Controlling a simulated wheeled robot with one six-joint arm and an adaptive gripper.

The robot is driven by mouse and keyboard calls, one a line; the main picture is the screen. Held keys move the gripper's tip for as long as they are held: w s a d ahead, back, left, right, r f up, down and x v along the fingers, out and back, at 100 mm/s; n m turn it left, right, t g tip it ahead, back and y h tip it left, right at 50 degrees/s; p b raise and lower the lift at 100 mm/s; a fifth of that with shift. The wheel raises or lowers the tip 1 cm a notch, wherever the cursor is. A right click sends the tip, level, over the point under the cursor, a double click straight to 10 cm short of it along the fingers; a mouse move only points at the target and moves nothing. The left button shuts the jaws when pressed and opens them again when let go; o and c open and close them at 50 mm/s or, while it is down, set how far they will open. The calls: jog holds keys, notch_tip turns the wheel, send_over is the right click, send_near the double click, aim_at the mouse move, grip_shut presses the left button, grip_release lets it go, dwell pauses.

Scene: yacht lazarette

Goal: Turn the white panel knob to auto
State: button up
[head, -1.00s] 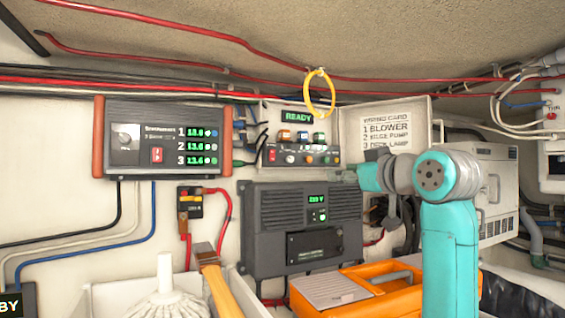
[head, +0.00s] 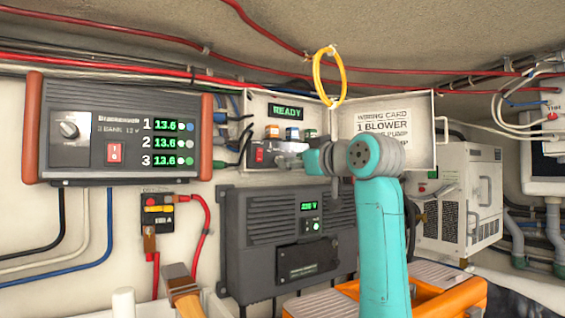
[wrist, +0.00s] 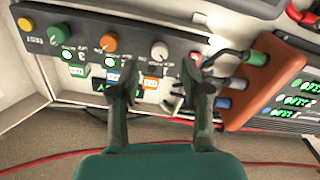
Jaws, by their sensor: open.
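The white knob (wrist: 160,50) sits on the grey lower strip of the open panel box (head: 255,112), in a row with an orange knob (wrist: 108,42), a green knob (wrist: 59,33) and a yellow knob (wrist: 26,25). The wrist view shows the panel upside down. The printing around the white knob is too small to read. My gripper (wrist: 158,90) is open and empty, its two fingers apart, with the white knob beyond the gap between them. In the head view my gripper (head: 291,161) is in front of the panel's lower strip and hides the white knob.
A red switch (wrist: 195,57) is beside the white knob. Dark cables (wrist: 228,57) plug in near the right finger, by the charger (head: 127,175). The panel's open door (head: 424,128) is at right. A grey inverter (head: 240,235) and an orange toolbox (head: 455,293) are below.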

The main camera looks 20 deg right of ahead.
jog(key=shift+x, duration=2.45)
grip_shut()
